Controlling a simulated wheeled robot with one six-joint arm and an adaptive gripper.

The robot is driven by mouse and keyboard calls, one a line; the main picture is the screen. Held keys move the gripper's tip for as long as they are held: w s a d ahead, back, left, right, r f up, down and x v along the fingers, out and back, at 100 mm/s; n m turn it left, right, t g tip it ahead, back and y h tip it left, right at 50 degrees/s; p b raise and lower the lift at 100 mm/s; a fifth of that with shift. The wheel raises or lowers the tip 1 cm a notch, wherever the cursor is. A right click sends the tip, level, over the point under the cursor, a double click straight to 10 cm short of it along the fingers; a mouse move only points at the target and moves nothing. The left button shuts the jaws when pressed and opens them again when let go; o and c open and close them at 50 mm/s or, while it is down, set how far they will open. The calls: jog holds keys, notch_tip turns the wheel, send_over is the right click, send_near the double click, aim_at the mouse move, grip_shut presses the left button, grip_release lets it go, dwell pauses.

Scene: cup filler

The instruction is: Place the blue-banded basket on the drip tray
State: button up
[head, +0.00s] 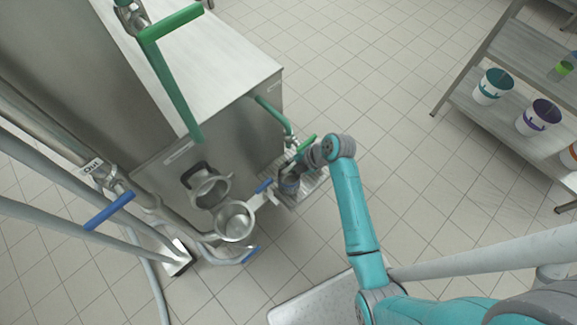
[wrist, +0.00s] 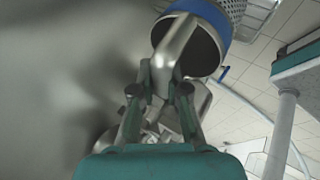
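The blue-banded basket (wrist: 226,20) fills the top of the wrist view, a perforated metal cup with a blue rim band. Its metal handle (wrist: 176,48) comes down between the fingers of my gripper (wrist: 164,88), which looks shut on it. In the head view, my gripper (head: 299,165) is at the front of the steel machine, above or at the slatted drip tray (head: 308,190). A dark, basket-like shape (head: 289,183) shows there, partly hidden by my gripper. I cannot tell whether the basket touches the tray.
The steel machine (head: 215,65) has green handles (head: 175,85) and a green-handled pipe (head: 272,112) close to my arm. Metal bowls (head: 233,221) and blue levers (head: 110,211) stick out in front. Tiled floor lies between.

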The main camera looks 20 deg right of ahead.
jog(key=shift+o, duration=1)
jog(key=v, duration=1.2)
jog(key=shift+a, duration=0.1)
jog(key=s+a+f+m+t+h, duration=0.2)
jog(key=s+f+m, duration=0.1)
jog(key=s+m, duration=0.4)
jog(key=s+a+f+m+t+h, duration=0.2)
jog(key=s+a+f+m, duration=0.1)
jog(key=s+m, duration=0.35)
jog(key=s+r+m+t+h, duration=0.2)
jog(key=s+r+m+t, duration=0.4)
jog(key=s+r, duration=1.1)
notch_tip(320, 180, up, 2)
jog(key=m, duration=0.3)
jog(key=shift+s+a+r+t, duration=0.15)
jog(key=shift+s+a+t, duration=0.15)
jog(key=shift+a, duration=0.05)
